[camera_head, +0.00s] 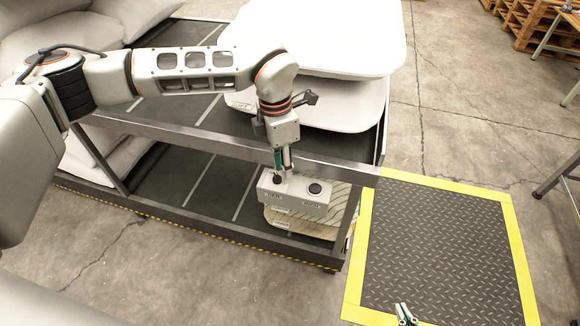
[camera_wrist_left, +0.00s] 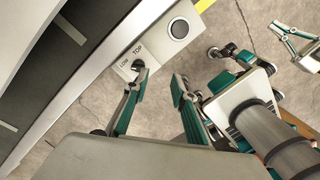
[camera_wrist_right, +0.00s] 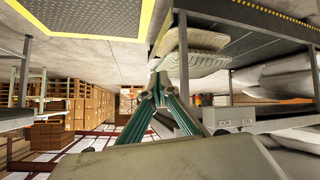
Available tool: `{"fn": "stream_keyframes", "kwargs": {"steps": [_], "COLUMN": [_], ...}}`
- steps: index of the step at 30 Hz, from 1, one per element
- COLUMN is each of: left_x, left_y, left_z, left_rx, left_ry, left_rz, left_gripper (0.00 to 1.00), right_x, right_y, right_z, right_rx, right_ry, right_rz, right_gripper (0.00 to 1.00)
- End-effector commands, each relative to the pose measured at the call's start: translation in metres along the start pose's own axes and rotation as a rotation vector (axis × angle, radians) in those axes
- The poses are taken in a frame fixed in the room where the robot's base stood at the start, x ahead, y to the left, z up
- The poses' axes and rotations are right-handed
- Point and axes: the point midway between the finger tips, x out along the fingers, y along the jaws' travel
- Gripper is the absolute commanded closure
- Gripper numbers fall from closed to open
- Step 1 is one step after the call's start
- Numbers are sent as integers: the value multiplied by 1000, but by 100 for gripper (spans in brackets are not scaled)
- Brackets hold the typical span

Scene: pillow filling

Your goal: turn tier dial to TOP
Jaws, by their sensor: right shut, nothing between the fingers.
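The tier dial (camera_head: 277,179) is a small dark knob on the left of a light grey control box (camera_head: 295,198), at the rack's right end. In the left wrist view the dial (camera_wrist_left: 138,66) sits beside the printed words LOW and TOP; I cannot tell clearly which it points to. My left gripper (camera_head: 283,172) reaches down at the dial. In its wrist view its fingers (camera_wrist_left: 159,80) are apart, one fingertip close to or touching the dial; contact is unclear. My right gripper (camera_head: 405,313) is low at the front, its fingertips (camera_wrist_right: 157,80) together and empty.
A round dark button (camera_head: 315,188) is on the box's right side. White pillows (camera_head: 315,35) lie stacked above. A yellow-edged floor mat (camera_head: 440,240) lies clear on the right.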

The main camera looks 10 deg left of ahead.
Motion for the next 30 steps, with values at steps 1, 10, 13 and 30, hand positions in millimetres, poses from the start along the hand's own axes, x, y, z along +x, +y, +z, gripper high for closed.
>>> {"fn": "stream_keyframes", "kwargs": {"steps": [1, 10, 13, 30], "left_x": [-11, -8, 5, 58], "left_y": [14, 34, 34, 39], "left_z": [-4, -12, -13, -13], "left_rx": [-15, -37, -37, -37], "left_ry": [13, 38, 39, 33], "left_rz": [40, 88, 85, 88], "left_gripper": [74, 74, 74, 74], "right_x": [-1, 1, 1, 4], "right_y": [0, -4, -5, -3], "right_z": [0, 10, 12, 9], "right_rx": [0, -1, -1, -9], "right_ry": [-3, -17, -19, -11], "right_rz": [0, -6, -7, -3], "right_gripper": [100, 100, 100, 100]}}
